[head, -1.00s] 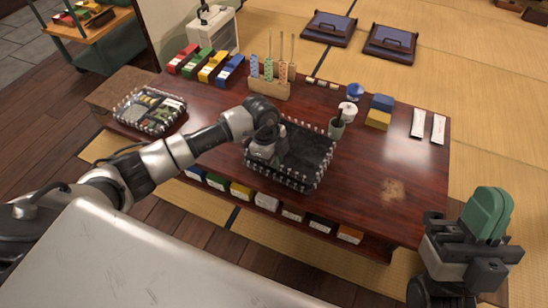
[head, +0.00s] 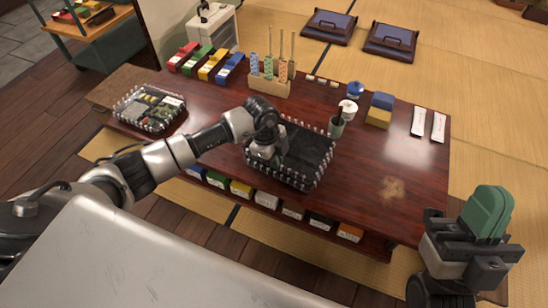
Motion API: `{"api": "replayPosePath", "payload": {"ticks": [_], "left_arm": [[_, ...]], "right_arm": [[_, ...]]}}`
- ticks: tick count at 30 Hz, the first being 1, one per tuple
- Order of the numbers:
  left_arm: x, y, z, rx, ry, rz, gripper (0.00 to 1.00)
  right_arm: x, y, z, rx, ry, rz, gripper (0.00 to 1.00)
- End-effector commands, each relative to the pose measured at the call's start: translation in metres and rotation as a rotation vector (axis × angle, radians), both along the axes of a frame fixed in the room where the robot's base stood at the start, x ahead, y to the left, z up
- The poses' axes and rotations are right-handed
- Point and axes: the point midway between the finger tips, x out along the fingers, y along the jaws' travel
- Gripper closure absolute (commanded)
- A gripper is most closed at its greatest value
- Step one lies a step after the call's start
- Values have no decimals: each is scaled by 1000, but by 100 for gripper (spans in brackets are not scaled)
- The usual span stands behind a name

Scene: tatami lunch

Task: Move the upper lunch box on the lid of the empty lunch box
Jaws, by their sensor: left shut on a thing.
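A dark, open-topped box (head: 308,151) with pale studs along its rim sits mid-table, and its inside looks black and empty. My left gripper (head: 266,157) reaches down at the box's left side and is shut on it; the fingertips are largely hidden by the wrist. A second studded box (head: 150,108), with compartments of colourful food, stands at the table's left end. I cannot tell whether either box is stacked on another.

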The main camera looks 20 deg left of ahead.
Motion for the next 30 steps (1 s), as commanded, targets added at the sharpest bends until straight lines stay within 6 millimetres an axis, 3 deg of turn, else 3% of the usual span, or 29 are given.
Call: {"api": "replayPosePath", "payload": {"ticks": [29,30], "left_arm": [[0,0,-9,0,-1,0,100],[0,0,-9,0,-1,0,92]], "right_arm": [[1,0,0,-3,7,1,100],[1,0,0,-4,8,1,100]]}}
